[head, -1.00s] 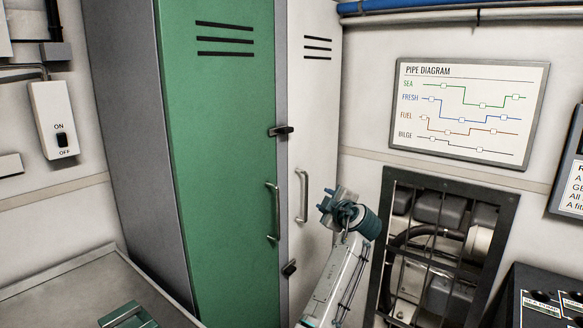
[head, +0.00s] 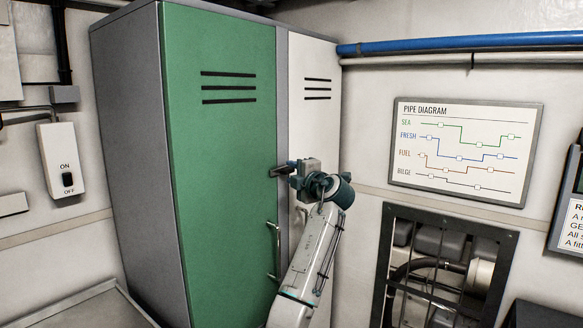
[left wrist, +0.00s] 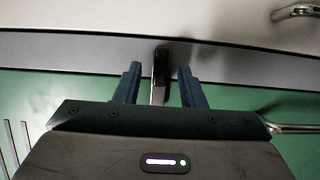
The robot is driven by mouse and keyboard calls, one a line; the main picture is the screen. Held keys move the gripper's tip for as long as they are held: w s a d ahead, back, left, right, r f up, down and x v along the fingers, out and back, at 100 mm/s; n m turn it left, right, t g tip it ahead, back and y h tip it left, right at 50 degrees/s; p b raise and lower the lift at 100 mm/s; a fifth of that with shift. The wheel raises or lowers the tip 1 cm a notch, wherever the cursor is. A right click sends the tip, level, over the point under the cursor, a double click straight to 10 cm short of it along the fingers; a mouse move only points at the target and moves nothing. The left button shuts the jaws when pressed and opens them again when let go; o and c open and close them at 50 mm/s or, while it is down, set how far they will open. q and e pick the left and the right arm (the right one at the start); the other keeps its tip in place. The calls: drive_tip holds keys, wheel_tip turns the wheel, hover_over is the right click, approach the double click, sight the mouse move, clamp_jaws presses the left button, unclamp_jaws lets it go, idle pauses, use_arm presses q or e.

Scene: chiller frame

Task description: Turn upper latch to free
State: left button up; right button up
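The upper latch (head: 278,173) is a small dark bar on the grey post beside the green locker door (head: 222,140). It lies about level, reaching over the door's edge. My left gripper (head: 290,169) is at the latch, its arm rising from below. In the left wrist view, the two blue fingers of my left gripper (left wrist: 160,69) are open, one on each side of the latch (left wrist: 160,76). Small gaps show between latch and fingers. The gripper partly covers the latch in the head view. My right gripper is not in view.
The green door's handle (head: 272,250) is below the latch, close to my left arm. The white door (head: 311,75) is right of the post. A pipe diagram (head: 464,150) and a barred opening (head: 440,262) are on the right wall.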

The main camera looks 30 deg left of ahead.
use_arm(q)
drive_tip(key=shift+w+a, duration=0.25)
drive_tip(key=shift+a, duration=0.25)
clamp_jaws()
